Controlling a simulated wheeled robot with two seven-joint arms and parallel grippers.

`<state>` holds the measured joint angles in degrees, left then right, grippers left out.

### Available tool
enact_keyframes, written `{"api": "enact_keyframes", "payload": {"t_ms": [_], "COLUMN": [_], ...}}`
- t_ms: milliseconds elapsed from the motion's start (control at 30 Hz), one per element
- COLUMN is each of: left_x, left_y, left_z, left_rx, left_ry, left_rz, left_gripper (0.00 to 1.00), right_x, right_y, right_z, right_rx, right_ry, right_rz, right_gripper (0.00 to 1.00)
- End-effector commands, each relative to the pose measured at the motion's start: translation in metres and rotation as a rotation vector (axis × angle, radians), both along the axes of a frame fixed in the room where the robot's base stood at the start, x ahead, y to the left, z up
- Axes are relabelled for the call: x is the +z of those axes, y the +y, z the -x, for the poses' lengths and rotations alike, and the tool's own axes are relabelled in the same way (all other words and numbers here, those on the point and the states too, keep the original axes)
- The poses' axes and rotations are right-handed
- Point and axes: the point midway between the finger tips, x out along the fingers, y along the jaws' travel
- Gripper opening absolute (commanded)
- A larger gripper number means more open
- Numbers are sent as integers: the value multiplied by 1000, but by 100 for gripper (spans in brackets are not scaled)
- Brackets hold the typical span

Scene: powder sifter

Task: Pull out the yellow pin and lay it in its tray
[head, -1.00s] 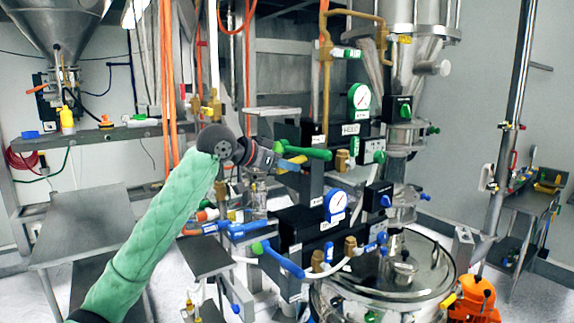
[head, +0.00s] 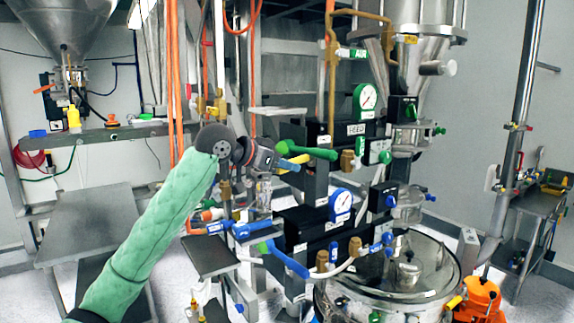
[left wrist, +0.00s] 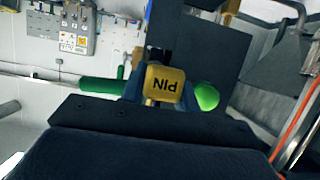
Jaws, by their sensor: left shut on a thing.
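The yellow pin's tag (left wrist: 163,84), with PIN written on it upside down, shows in the left wrist view between my blue fingertips. My left gripper (head: 288,163) is shut on it, in front of the green-handled valve (head: 318,153). In the left wrist view the green handle (left wrist: 100,86) passes behind the tag, and its lighter green end (left wrist: 207,97) shows on the right. The pin's shaft is hidden, so I cannot tell whether it is still in its hole. I cannot make out the pin's tray. My right gripper is not in view.
A blue-handled valve (head: 285,260) and blue gauge (head: 341,204) sit below my gripper. A green gauge (head: 367,96) is above right. A round steel vessel (head: 430,285) stands at lower right. Orange hoses (head: 172,80) hang behind my arm. A bare grey table (head: 85,225) is at left.

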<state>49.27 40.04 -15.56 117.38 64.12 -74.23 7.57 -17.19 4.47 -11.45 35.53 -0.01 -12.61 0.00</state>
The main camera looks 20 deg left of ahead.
Motion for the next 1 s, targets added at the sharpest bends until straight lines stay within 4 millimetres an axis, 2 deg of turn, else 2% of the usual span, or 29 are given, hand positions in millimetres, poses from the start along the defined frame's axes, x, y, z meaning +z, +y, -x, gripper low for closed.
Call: {"api": "enact_keyframes", "payload": {"t_ms": [1000], "left_x": [-1], "left_y": [13], "left_z": [16], "left_rx": [0], "left_ry": [1], "left_rz": [-1], "left_gripper": [6], "right_x": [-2], "right_y": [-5], "right_z": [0], "right_rx": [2], "right_ry": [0], "right_rz": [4], "right_gripper": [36]}}
